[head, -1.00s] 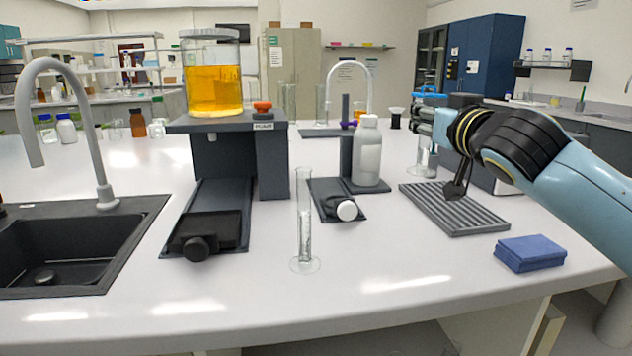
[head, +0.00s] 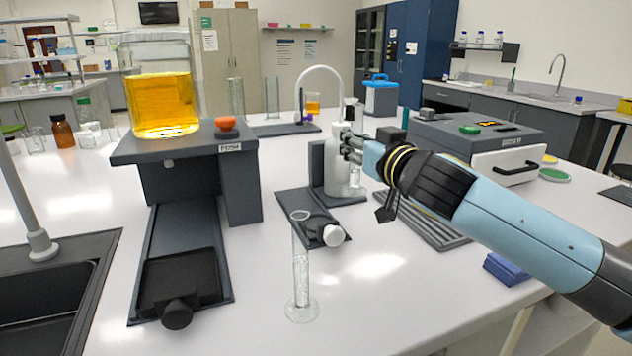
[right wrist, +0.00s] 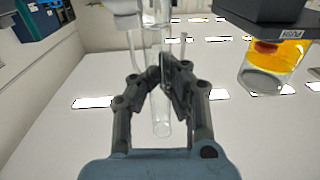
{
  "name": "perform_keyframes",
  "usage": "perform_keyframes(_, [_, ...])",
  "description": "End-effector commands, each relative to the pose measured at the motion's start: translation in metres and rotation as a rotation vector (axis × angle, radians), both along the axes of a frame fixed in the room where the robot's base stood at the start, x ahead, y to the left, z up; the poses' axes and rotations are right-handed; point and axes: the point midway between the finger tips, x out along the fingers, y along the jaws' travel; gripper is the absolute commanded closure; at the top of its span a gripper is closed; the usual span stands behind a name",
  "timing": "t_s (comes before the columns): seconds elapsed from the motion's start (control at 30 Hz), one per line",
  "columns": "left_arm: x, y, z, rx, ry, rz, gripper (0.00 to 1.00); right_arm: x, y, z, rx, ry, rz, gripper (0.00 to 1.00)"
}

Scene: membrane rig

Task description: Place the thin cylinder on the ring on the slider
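My right gripper (head: 352,150) is shut on a thin clear glass cylinder (right wrist: 161,112), which passes between its fingers (right wrist: 168,85) in the right wrist view. In the head view the held cylinder hangs beside the white bottle and is mostly hidden. A second narrow glass cylinder (head: 301,270) with a round foot stands upright on the bench. Behind it lies a dark slider (head: 292,203) with a white knob (head: 333,236); a dark, ring-like part (head: 319,222) sits on it, but its shape is hard to make out. My left gripper is out of view.
A white bottle (head: 331,165) stands just left of the right gripper. A pump stand (head: 240,185) carries a beaker of orange liquid (head: 163,105), above another dark slider (head: 180,280). A ribbed rack (head: 430,225) and blue cloth (head: 505,270) lie right.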

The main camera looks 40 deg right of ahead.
Motion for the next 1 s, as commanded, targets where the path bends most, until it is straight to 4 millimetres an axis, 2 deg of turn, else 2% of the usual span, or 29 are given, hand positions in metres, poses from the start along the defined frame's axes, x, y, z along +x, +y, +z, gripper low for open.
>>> perform_keyframes(0.13, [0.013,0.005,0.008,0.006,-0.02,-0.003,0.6,0.025,0.021,-0.017,0.01,-0.002,-0.002,1.0])
perform_keyframes(0.33, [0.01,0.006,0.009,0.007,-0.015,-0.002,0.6,0.048,0.041,-0.037,0.001,0.0,-0.001,1.0])
perform_keyframes(0.47, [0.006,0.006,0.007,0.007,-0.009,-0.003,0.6,0.052,0.045,-0.043,-0.002,-0.001,0.001,1.0])
perform_keyframes(0.7, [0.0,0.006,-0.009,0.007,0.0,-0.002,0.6,0.052,0.045,-0.079,-0.002,0.001,0.0,1.0])
perform_keyframes(1.0, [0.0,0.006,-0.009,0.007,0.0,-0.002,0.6,0.052,0.045,-0.081,-0.001,-0.001,0.0,1.0])
